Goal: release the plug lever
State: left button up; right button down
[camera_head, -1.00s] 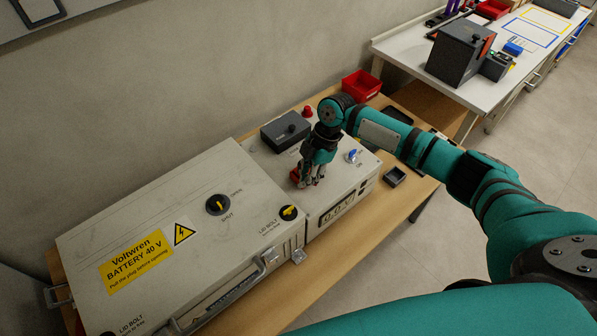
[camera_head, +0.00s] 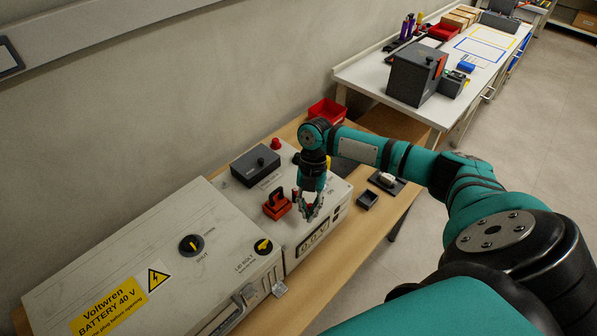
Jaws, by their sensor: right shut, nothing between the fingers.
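The red plug with its lever (camera_head: 277,205) sits on top of the grey control box (camera_head: 318,232), beside the battery case. My right gripper (camera_head: 309,216) points down just to the right of the red plug. Its fingers are shut with nothing between them, and a small gap seems to show between it and the plug. Whether the lever is up or down is too small to tell. My left gripper is not in view.
The battery case (camera_head: 120,262) with yellow-black knobs fills the lower left. A dark box with a knob (camera_head: 255,166) and a red button (camera_head: 276,143) stand behind the plug. A red bin (camera_head: 327,110) and small black tray (camera_head: 367,200) are on the wooden table.

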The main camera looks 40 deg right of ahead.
jog(key=shift+w, duration=0.35)
jog(key=shift+w+b, duration=0.45)
jog(key=shift+w, duration=0.1)
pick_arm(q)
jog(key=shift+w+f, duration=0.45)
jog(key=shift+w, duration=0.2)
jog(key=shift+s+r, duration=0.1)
pick_arm(e)
jog(key=shift+s+a, duration=0.1)
